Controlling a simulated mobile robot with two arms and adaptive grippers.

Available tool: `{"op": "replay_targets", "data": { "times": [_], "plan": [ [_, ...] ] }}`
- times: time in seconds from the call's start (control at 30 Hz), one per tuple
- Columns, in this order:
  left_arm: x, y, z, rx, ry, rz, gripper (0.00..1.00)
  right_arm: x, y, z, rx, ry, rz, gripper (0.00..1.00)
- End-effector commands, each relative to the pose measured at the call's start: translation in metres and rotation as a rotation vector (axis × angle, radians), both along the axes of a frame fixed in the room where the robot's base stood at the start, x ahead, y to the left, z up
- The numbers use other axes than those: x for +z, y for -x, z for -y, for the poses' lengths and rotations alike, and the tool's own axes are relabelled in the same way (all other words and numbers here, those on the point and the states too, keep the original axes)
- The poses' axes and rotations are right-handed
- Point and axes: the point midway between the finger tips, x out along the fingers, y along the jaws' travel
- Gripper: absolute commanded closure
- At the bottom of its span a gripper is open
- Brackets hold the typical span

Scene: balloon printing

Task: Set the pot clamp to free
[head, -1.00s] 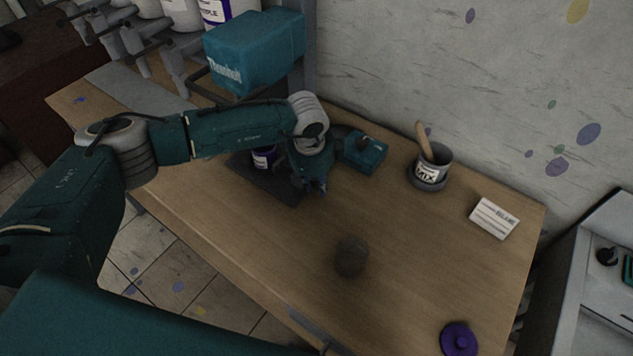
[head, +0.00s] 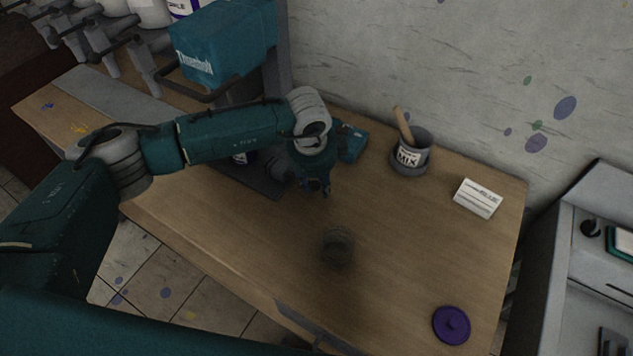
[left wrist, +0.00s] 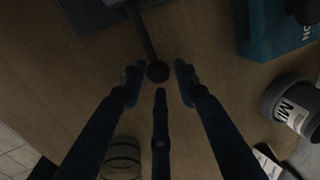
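A dark lever with a round knob (left wrist: 158,71) shows at the top middle of the left wrist view; I take it for the pot clamp's lever. My left gripper (left wrist: 159,80) is open, its three fingers spread around the knob without visibly closing on it. In the head view my left gripper (head: 322,189) hangs low beside the right end of a dark base plate (head: 262,184). A pot with a purple label (head: 241,158) on that plate is mostly hidden by my left arm. The right gripper is not in view.
A teal box (head: 352,144) stands behind the gripper. A MIX cup (head: 408,156) with a wooden stick, a white card (head: 478,198), a purple lid (head: 451,325) and a dark round mesh-like item (head: 337,246) are on the wooden table (head: 400,260). The table's front middle is mostly clear.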

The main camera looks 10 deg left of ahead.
Motion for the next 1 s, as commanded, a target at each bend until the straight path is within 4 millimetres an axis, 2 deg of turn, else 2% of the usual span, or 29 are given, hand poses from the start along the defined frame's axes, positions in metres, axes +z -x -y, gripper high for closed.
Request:
{"op": "replay_targets", "data": {
  "times": [0.17, 0.4, 0.6, 0.8, 1.0],
  "plan": [
    [0.021, 0.002, -0.001, -0.001, 0.001, 0.004, 0.7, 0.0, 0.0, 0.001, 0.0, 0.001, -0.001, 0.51],
    [0.072, 0.012, -0.002, -0.001, 0.0, 0.006, 0.7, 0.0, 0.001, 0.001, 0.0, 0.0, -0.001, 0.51],
    [0.104, 0.019, -0.003, -0.001, 0.0, 0.003, 0.7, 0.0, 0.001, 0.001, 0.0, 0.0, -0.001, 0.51],
    [0.117, 0.022, -0.003, 0.0, -0.001, 0.002, 0.7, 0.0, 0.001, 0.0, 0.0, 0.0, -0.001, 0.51],
    [0.118, 0.023, -0.004, 0.0, -0.001, 0.001, 0.7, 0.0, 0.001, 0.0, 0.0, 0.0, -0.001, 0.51]
  ]
}}
